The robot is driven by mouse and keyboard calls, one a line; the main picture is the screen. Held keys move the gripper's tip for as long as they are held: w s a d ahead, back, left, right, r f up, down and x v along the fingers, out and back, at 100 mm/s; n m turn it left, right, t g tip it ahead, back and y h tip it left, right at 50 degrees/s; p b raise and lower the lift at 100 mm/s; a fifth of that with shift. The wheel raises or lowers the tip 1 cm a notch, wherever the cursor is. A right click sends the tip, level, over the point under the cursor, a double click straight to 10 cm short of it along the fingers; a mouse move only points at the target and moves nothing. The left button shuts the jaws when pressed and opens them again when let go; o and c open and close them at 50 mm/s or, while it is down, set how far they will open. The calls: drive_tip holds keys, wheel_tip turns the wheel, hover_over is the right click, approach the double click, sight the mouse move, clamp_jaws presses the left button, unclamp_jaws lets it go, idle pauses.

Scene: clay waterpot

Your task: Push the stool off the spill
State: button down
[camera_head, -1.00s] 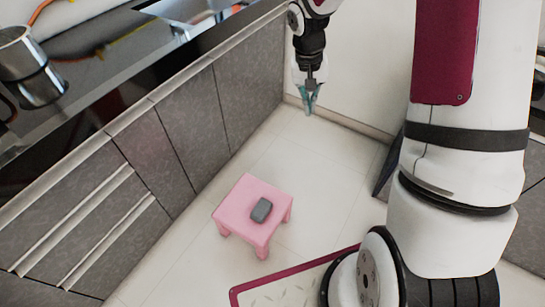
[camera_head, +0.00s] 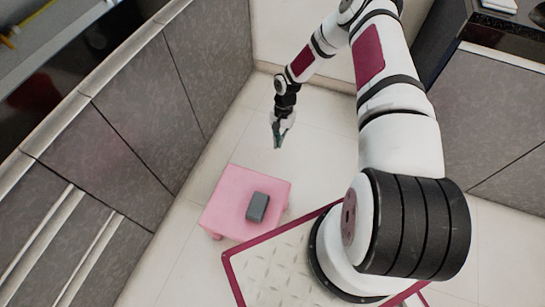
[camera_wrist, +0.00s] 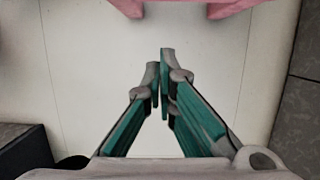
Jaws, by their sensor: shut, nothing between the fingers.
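The pink stool (camera_head: 228,196) stands upright on the pale tiled floor beside the grey cabinets, with a dark grey block-like object (camera_head: 257,207) lying on its seat. In the wrist view, part of the pink stool (camera_wrist: 190,5) shows at the top edge, with its legs on the floor. My gripper (camera_head: 277,146) is beyond the stool in the head view, pointing down, apart from it. In the wrist view, my gripper's teal fingers (camera_wrist: 160,62) are closed together with nothing between them. No spill can be made out; the floor under the stool is hidden by its seat.
Grey cabinets (camera_head: 130,120) run along the left, close to the stool. More cabinets (camera_head: 495,125) stand at the right. Open floor (camera_head: 325,135) lies around my gripper. A dark box-like thing (camera_wrist: 25,150) shows at lower left in the wrist view.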

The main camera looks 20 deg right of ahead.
drive_tip(key=s+a+f+b, duration=0.4)
drive_tip(key=s+f, duration=0.1)
drive_tip(key=f, duration=0.4)
drive_tip(key=shift+a, duration=0.4)
drive_tip(key=shift+f, duration=0.1)
